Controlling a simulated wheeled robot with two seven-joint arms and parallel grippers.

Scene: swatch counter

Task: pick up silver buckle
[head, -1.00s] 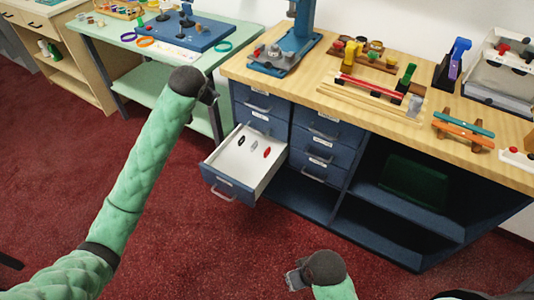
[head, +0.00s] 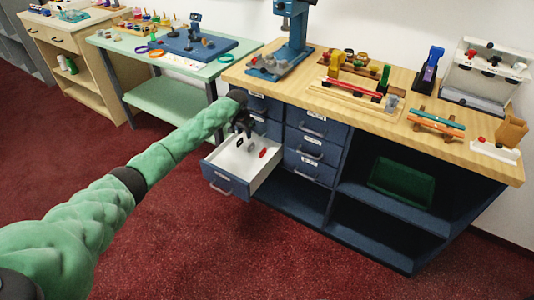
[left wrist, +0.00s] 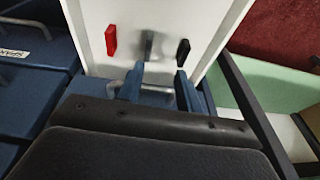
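The silver buckle (left wrist: 148,46) lies on the white floor of the open drawer (head: 214,176). In the left wrist view it is between a red buckle (left wrist: 111,40) and a black buckle (left wrist: 183,52). My left gripper (left wrist: 159,74) is open and empty. Its two blue fingers stand apart, short of the silver buckle, which appears in line with the gap between them. In the head view my left gripper (head: 243,124) is above the drawer's back part, and I cannot clearly make out the silver buckle there. The red buckle (head: 263,152) shows. My right gripper is out of view.
The blue cabinet (head: 309,141) with more shut drawers stands behind the open drawer. Its wooden top (head: 345,113) carries a press (head: 292,45) and small racks. A green table (head: 171,97) stands to the left. The red carpet in front is clear.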

